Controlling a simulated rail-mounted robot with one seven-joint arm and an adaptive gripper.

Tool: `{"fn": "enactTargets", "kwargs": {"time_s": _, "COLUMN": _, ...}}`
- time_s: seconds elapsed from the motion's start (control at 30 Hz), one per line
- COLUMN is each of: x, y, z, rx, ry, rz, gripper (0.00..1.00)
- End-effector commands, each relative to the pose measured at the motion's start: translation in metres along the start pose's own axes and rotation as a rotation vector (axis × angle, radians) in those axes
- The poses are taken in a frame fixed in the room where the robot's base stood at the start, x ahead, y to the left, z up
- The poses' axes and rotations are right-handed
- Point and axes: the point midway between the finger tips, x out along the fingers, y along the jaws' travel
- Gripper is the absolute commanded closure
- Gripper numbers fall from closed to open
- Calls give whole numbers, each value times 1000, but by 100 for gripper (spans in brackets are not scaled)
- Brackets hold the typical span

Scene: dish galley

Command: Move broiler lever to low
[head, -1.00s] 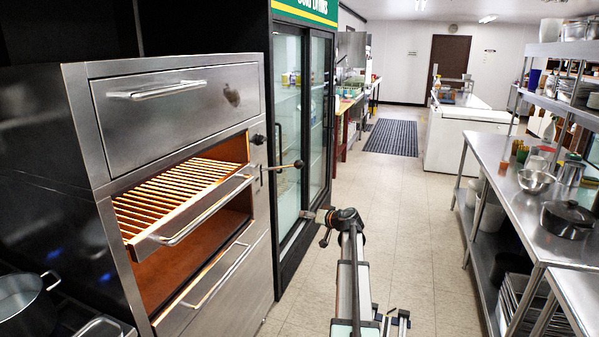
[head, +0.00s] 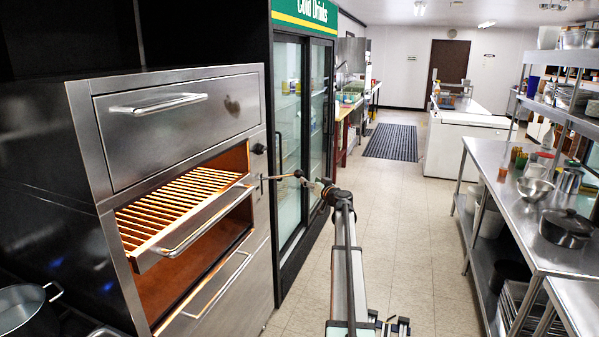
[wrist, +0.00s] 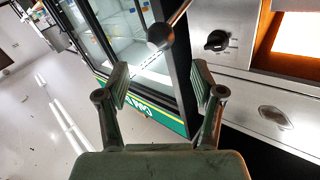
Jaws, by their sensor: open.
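The broiler (head: 178,130) is the steel unit at left in the head view, with a slatted grill rack (head: 175,205). Its lever (head: 280,177) is a thin rod sticking out to the right from the front, nearly level, with a ball knob (head: 298,174) at its end. My gripper (head: 312,184) is just right of the knob. In the wrist view the knob (wrist: 160,36) lies ahead of the gap between my open fingers (wrist: 160,76), apart from both. The rod (wrist: 180,12) runs up and right from it. Any contact is not visible.
A drinks fridge (head: 305,130) with glass doors stands behind the lever. A black control knob (wrist: 216,41) is on the broiler face. A pot (head: 22,308) is at lower left. A steel counter (head: 500,180) is at right. The aisle floor (head: 400,220) is clear.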

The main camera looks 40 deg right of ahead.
Motion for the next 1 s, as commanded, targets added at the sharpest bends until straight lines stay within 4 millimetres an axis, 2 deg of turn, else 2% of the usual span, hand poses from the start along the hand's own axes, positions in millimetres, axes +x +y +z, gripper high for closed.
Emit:
{"fn": "enactTargets", "kwargs": {"time_s": 0.03, "x": 14, "y": 1, "z": -4, "rx": 1, "ry": -1, "rz": 0, "gripper": 33}}
{"fn": "enactTargets", "kwargs": {"time_s": 0.2, "x": 48, "y": 0, "z": -4, "rx": 1, "ry": -1, "rz": -1, "gripper": 33}}
{"fn": "enactTargets", "kwargs": {"time_s": 0.5, "x": 90, "y": 0, "z": -2, "rx": 2, "ry": 0, "rz": 0, "gripper": 33}}
{"fn": "enactTargets", "kwargs": {"time_s": 0.7, "x": 99, "y": 0, "z": -1, "rx": 1, "ry": 0, "rz": 0, "gripper": 33}}
{"fn": "enactTargets", "kwargs": {"time_s": 0.97, "x": 100, "y": 0, "z": 0, "rx": 1, "ry": 0, "rz": 1, "gripper": 33}}
{"fn": "enactTargets", "kwargs": {"time_s": 1.0, "x": 99, "y": 0, "z": 0, "rx": 1, "ry": 0, "rz": 1, "gripper": 40}}
